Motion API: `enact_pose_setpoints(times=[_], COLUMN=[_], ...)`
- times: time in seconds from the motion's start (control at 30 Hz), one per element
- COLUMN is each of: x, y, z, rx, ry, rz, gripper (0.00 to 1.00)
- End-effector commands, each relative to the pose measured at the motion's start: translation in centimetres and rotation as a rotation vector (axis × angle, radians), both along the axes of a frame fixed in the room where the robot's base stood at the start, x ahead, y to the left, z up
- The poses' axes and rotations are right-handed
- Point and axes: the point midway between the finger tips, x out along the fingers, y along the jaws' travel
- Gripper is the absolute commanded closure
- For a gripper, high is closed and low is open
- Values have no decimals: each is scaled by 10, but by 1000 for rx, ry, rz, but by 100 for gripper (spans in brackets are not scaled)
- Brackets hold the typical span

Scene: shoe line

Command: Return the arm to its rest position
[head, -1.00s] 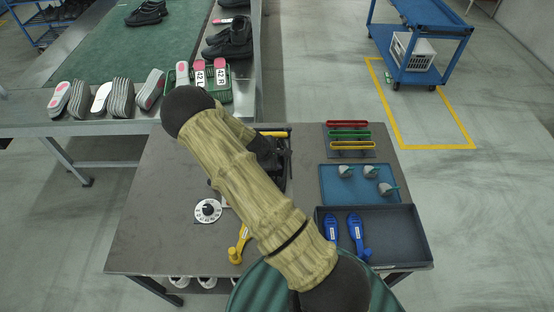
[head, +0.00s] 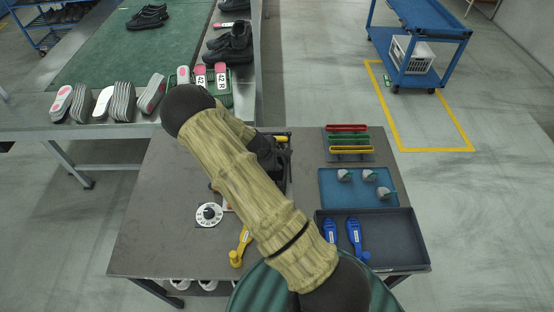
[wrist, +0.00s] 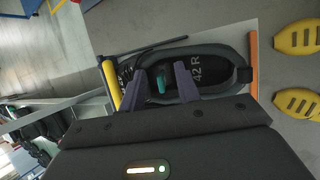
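My arm (head: 240,180) reaches from the lower right across the work table (head: 150,220) to the upper left, bent at a black joint. In the head view it hides most of my gripper. In the wrist view my gripper's two grey-purple fingers (wrist: 165,82) stand apart over a black shoe (wrist: 240,70) whose insole reads "42 R". A teal piece (wrist: 161,82) shows between the fingers; I see no finger closed on it. Whether the fingers touch the shoe cannot be told.
A yellow bar (wrist: 111,86) stands beside the shoe. A blue mat (head: 330,197) with grey knobs and a dark tray (head: 405,240) with blue tools lie at right. A yellow tool (head: 241,245) lies in front. The bench (head: 95,128) with insoles and shoes borders the table at upper left.

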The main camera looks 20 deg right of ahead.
Motion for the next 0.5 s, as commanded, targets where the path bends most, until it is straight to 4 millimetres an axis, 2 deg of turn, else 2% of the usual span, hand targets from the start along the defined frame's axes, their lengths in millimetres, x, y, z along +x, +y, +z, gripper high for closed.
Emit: enact_pose_setpoints(times=[0.5], x=[0], y=[0], z=[33], rx=[0], ry=[0], rz=[0], gripper=[67])
